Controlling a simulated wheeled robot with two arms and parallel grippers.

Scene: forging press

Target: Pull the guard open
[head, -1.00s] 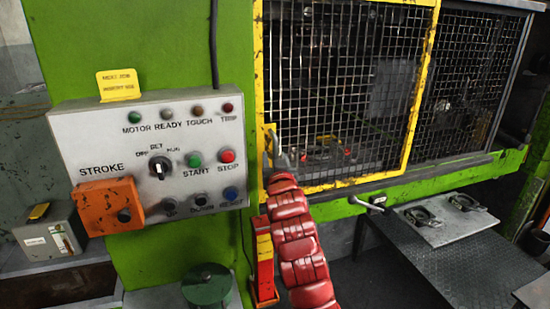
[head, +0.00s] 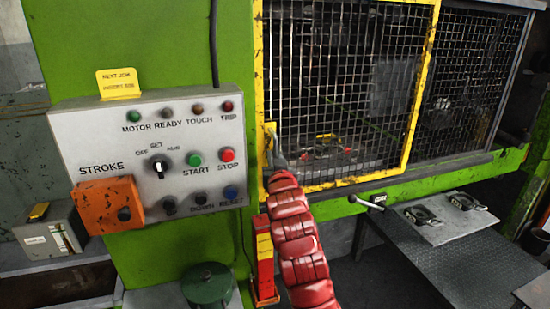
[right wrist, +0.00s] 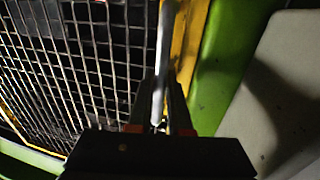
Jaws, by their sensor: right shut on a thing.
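The guard (head: 434,40) is a yellow-framed wire mesh panel on the front of the green press. It covers the left part of the opening. My right gripper (head: 274,155) is at the guard's left edge, at the end of my red arm. In the right wrist view, the gripper (right wrist: 160,120) is shut on a pale upright bar, the guard handle (right wrist: 164,50), beside the yellow frame (right wrist: 189,45). In the head view the gripper hides most of the handle. My left gripper is not in view.
A grey control box (head: 150,160) with buttons stands close left of the gripper. A red and yellow post (head: 264,260) is below the guard's left corner. A second mesh panel (head: 475,80) lies to the right. A metal table (head: 450,265) stands at lower right.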

